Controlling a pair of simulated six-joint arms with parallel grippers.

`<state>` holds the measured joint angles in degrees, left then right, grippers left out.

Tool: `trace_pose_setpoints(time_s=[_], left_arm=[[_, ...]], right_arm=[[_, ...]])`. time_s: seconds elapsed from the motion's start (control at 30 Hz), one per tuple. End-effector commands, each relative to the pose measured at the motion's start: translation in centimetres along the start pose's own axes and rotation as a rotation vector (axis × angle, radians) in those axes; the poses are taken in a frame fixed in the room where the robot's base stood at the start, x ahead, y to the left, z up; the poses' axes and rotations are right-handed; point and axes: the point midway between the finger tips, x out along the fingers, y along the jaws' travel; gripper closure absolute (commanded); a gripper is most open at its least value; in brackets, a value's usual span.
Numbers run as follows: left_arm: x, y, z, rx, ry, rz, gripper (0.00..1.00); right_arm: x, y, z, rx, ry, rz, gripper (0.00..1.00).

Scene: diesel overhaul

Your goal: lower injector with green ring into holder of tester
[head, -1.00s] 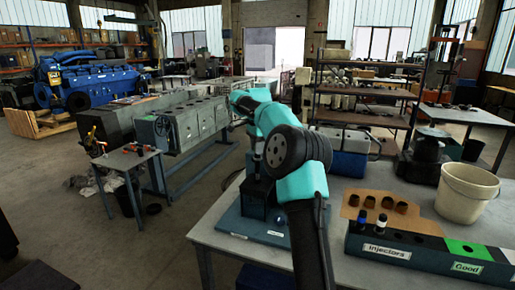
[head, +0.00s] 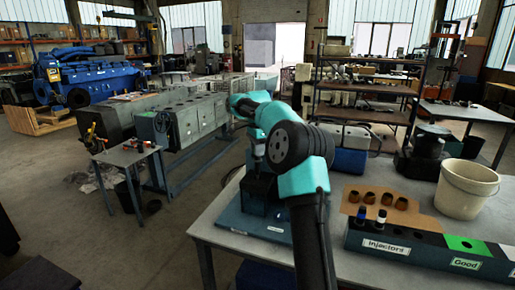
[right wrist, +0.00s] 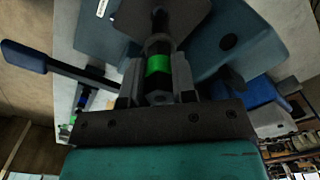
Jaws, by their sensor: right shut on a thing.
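My right gripper (right wrist: 159,78) is shut on the injector with the green ring (right wrist: 158,65), its fingers on either side of the body. The injector's dark far end points at the blue-grey tester (right wrist: 235,42). I cannot tell whether its tip is inside the holder, which is hidden behind the injector. In the head view, the tester (head: 258,190) stands at the left of the near table. My right gripper (head: 258,152) is above it, partly covered by my own arm. My left gripper is not in view.
A lever with a blue handle (right wrist: 25,57) sticks out beside the tester. A rack labelled Injectors (head: 410,252) holds two injectors (head: 361,212). Brown cups on a board (head: 400,205) and a cream bucket (head: 467,190) stand behind it.

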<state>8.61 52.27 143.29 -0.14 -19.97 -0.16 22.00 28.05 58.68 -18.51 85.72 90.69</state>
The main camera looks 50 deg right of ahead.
Motion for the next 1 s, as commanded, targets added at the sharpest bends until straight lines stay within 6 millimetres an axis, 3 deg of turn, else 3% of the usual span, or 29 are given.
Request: trace_pose_setpoints(time_s=[1.0], left_arm=[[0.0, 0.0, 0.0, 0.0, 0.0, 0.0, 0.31]], right_arm=[[1.1, 0.0, 0.0, 0.0, 0.0, -0.001, 1.0]])
